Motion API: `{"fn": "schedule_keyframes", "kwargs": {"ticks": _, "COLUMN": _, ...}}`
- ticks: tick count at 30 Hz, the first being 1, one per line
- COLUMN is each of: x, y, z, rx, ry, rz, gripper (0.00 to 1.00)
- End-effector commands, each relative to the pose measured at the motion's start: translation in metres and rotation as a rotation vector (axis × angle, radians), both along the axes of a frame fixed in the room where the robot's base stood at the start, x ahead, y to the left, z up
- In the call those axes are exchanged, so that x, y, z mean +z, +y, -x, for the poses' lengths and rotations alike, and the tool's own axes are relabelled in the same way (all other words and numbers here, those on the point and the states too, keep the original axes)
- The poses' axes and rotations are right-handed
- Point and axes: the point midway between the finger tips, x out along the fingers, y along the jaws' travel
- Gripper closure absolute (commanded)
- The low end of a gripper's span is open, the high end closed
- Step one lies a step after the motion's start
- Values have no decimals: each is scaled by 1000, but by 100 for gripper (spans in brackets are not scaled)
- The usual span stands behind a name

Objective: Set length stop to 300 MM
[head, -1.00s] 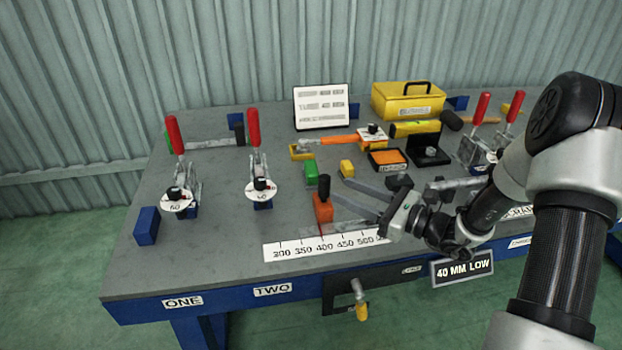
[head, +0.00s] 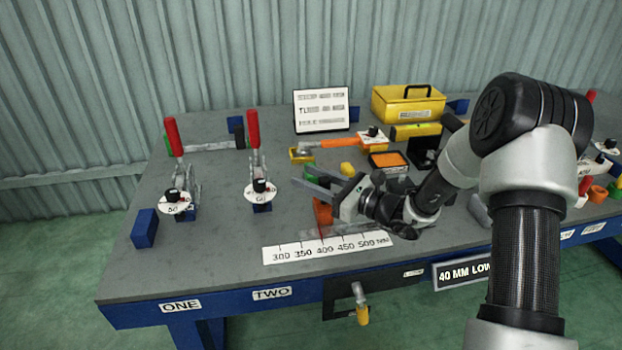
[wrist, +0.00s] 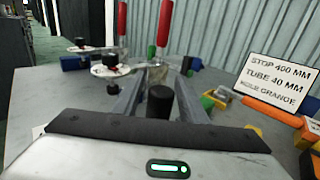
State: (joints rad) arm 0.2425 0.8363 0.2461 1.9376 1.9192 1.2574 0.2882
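The length stop is an orange block (head: 322,215) behind the white scale (head: 330,249), near its 400 mark. My gripper (head: 300,174) reaches left over the block and hides its top in the head view. In the wrist view, my gripper's two fingers (wrist: 157,76) are apart, with a black knob (wrist: 160,101) between them and gaps on both sides. Whether the fingers are at the knob's height is unclear. The sign (wrist: 278,84) reads stop 400 MM, tube 40 MM, hole orange; it also shows in the head view (head: 321,110).
Two red-handled clamps (head: 173,140) (head: 254,137) with white discs stand left of my gripper. A yellow toolbox (head: 408,104) stands at the back. The bench between the clamps and the scale is bare.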

Motion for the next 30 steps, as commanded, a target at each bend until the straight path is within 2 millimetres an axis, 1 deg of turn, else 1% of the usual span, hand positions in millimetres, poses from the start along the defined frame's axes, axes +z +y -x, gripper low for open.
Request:
{"fn": "schedule_keyframes", "kwargs": {"ticks": 1, "x": 0, "y": 0, "z": 0, "rx": 0, "ry": 0, "rz": 0, "gripper": 70}}
{"fn": "schedule_keyframes", "kwargs": {"ticks": 5, "x": 0, "y": 0, "z": 0, "rx": 0, "ry": 0, "rz": 0, "gripper": 92}}
{"fn": "schedule_keyframes", "kwargs": {"ticks": 6, "x": 0, "y": 0, "z": 0, "rx": 0, "ry": 0, "rz": 0, "gripper": 99}}
{"fn": "schedule_keyframes", "kwargs": {"ticks": 7, "x": 0, "y": 0, "z": 0, "rx": 0, "ry": 0, "rz": 0, "gripper": 100}}
{"fn": "schedule_keyframes", "kwargs": {"ticks": 11, "x": 0, "y": 0, "z": 0, "rx": 0, "ry": 0, "rz": 0, "gripper": 100}}
{"fn": "schedule_keyframes", "kwargs": {"ticks": 13, "x": 0, "y": 3, "z": 1, "rx": 1, "ry": 0, "rz": 0, "gripper": 100}}
{"fn": "schedule_keyframes", "kwargs": {"ticks": 18, "x": 1, "y": 26, "z": 8, "rx": 2, "ry": 0, "rz": -2, "gripper": 100}}
{"fn": "schedule_keyframes", "kwargs": {"ticks": 21, "x": 0, "y": 34, "z": 10, "rx": 2, "ry": 0, "rz": -1, "gripper": 100}}
{"fn": "schedule_keyframes", "kwargs": {"ticks": 28, "x": 0, "y": 34, "z": 10, "rx": 2, "ry": 0, "rz": -1, "gripper": 100}}
{"fn": "schedule_keyframes", "kwargs": {"ticks": 29, "x": 0, "y": 34, "z": 10, "rx": 2, "ry": 0, "rz": -1, "gripper": 72}}
{"fn": "schedule_keyframes", "kwargs": {"ticks": 30, "x": 0, "y": 33, "z": 10, "rx": 1, "ry": 0, "rz": 0, "gripper": 65}}
